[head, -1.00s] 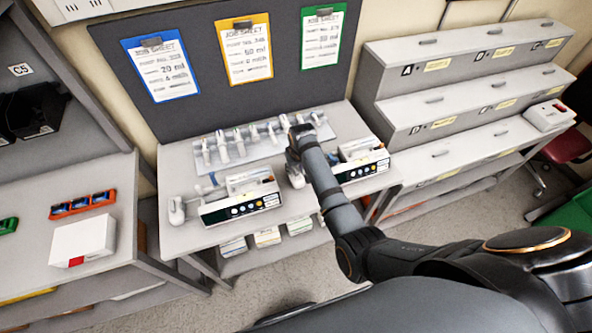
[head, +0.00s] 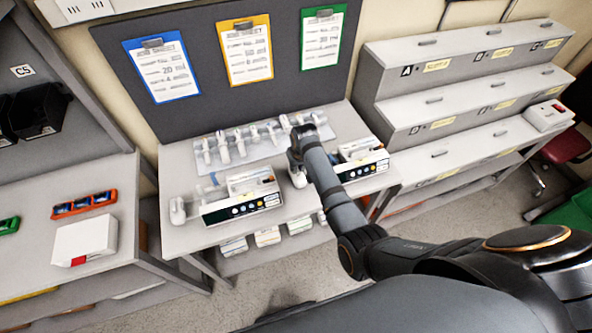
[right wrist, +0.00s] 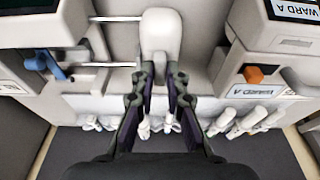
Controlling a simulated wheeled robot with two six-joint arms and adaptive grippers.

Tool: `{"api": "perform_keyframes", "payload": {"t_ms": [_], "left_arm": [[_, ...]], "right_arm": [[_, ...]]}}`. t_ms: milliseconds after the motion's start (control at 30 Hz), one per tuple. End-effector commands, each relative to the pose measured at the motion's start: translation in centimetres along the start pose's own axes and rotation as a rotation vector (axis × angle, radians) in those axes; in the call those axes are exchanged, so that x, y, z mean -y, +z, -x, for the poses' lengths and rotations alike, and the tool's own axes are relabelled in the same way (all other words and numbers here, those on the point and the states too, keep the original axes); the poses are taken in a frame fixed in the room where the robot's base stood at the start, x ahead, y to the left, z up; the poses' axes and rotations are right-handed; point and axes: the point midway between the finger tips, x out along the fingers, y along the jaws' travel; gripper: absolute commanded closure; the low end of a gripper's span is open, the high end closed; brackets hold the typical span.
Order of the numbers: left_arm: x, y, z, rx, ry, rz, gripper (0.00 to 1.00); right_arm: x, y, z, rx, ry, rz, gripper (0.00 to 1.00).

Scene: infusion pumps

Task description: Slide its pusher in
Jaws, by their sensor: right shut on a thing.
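The right pump (head: 362,162) stands on the white table with its dark front panel facing me. Its white pusher (head: 298,179) stands out to the left of it; in the right wrist view the pusher (right wrist: 160,36) sits on two metal rods that run left to the pump body (right wrist: 40,22), with a visible gap between them. My right gripper (right wrist: 161,74) is shut on the pusher, one dark finger on each side. In the head view my right arm hides most of the grip. My left gripper is not in view.
A left pump (head: 240,196) has its own pusher (head: 178,210) out to its left. In the right wrist view its orange part and ward label (right wrist: 258,76) are close by. Several syringes lie on a tray (head: 262,152) behind. Job sheets hang on the grey board (head: 200,92).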

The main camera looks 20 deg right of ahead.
Motion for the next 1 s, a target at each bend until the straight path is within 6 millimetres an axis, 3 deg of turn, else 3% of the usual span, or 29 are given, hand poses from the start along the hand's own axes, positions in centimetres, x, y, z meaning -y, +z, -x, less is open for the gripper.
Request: {"api": "perform_keyframes", "payload": {"t_ms": [1000], "left_arm": [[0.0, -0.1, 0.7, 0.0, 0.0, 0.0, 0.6]], "right_arm": [[-4.7, 0.0, 0.0, 0.0, 0.001, 0.0, 0.97]]}}
